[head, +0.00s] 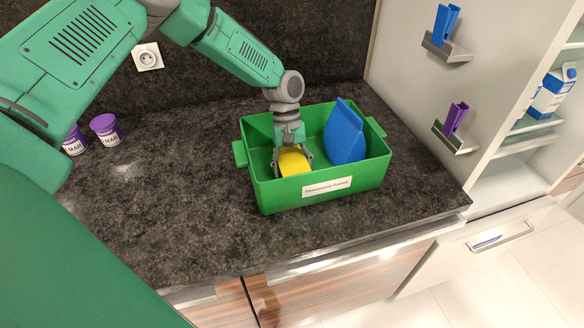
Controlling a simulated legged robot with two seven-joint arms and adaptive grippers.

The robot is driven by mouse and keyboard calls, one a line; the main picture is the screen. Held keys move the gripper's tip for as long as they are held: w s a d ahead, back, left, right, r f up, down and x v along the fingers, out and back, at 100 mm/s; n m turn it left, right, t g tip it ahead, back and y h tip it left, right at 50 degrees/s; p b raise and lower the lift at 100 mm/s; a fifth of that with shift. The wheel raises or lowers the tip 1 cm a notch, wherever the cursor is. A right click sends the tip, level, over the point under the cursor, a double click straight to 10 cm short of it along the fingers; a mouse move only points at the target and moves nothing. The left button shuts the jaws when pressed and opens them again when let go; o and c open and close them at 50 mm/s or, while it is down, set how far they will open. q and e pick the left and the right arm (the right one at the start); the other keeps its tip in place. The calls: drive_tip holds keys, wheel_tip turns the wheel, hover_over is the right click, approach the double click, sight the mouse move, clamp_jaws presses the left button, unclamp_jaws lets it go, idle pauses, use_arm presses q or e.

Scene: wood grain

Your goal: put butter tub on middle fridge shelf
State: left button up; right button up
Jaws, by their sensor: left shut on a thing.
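The yellow thing (294,161), which looks like the butter tub, is inside the green crate (262,195) on the dark counter. My left gripper (293,160) reaches down into the crate from above and is shut on the yellow tub. The crate's front wall hides the tub's lower part. The open fridge with its shelves (528,125) stands at the right edge. A milk carton (552,93) stands on one of its shelves. My right gripper is not in view.
A blue object (345,133) leans in the crate's right half, beside my gripper. Blue (446,24) and purple (455,118) holders sit on the pale panel. The counter's front left is clear.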

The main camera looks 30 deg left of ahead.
use_arm(q)
drive_tip(key=shift+f, duration=0.45)
drive_tip(key=o, duration=1.4)
drive_tip(key=shift+a, duration=0.15)
drive_tip(key=shift+o, duration=0.3)
drive_tip(key=shift+a+f, duration=0.1)
drive_tip(key=shift+a, duration=0.25)
drive_tip(key=shift+d, duration=0.2)
